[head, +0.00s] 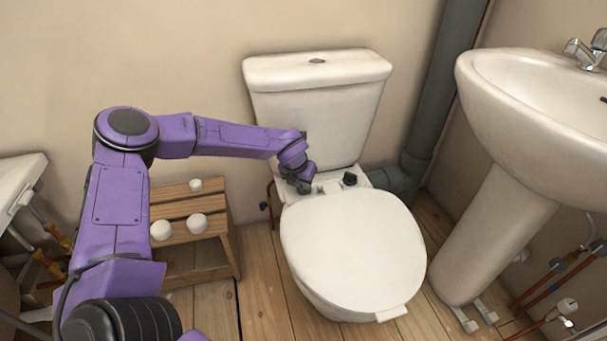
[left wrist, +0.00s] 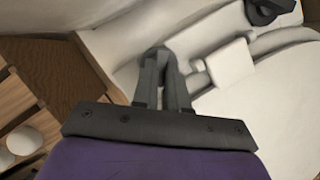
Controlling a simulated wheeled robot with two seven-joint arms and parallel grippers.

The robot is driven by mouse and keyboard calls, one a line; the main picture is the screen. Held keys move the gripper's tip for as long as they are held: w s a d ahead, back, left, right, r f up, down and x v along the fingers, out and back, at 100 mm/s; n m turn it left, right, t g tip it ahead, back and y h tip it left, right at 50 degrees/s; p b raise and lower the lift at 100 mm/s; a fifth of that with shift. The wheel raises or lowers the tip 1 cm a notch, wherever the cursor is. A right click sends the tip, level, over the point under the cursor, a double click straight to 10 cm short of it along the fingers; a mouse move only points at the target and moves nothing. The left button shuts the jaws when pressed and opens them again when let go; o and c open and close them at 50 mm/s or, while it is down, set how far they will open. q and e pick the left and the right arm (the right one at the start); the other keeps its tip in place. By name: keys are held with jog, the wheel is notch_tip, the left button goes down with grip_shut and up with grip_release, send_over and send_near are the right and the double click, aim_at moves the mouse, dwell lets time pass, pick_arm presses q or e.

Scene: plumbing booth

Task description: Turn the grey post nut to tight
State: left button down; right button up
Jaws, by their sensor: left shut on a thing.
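My left gripper (head: 303,186) reaches down behind the toilet seat, at the left seat post on the back of the bowl. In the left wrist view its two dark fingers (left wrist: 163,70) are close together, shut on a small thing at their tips. It sits where the grey post nut belongs, but the fingers hide almost all of it, and I cannot see how tight it is. A black knob-like nut (head: 350,179) stands at the right post, apart from my gripper; it also shows in the left wrist view (left wrist: 268,10). My right gripper is out of view.
The closed white toilet lid (head: 355,250) lies just in front, and the cistern (head: 318,110) rises close behind. A wooden step stand (head: 188,210) with white round pieces is at left. A pedestal basin (head: 530,130) and grey waste pipe (head: 435,110) are at right.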

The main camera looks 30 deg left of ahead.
pick_arm(q)
jog(key=shift+s+f+m+p, duration=0.15)
jog(key=shift+m+p, duration=0.35)
jog(key=shift+m, duration=0.1)
jog(key=c, duration=1.1)
grip_release()
jog(key=shift+f, duration=0.1)
jog(key=p+v, duration=0.1)
jog(key=v, duration=0.2)
jog(key=p+v, duration=0.1)
jog(key=v, duration=0.3)
jog(key=p+v, duration=0.2)
jog(key=v, duration=0.1)
jog(key=shift+a+r, duration=0.25)
jog(key=shift+r, duration=0.1)
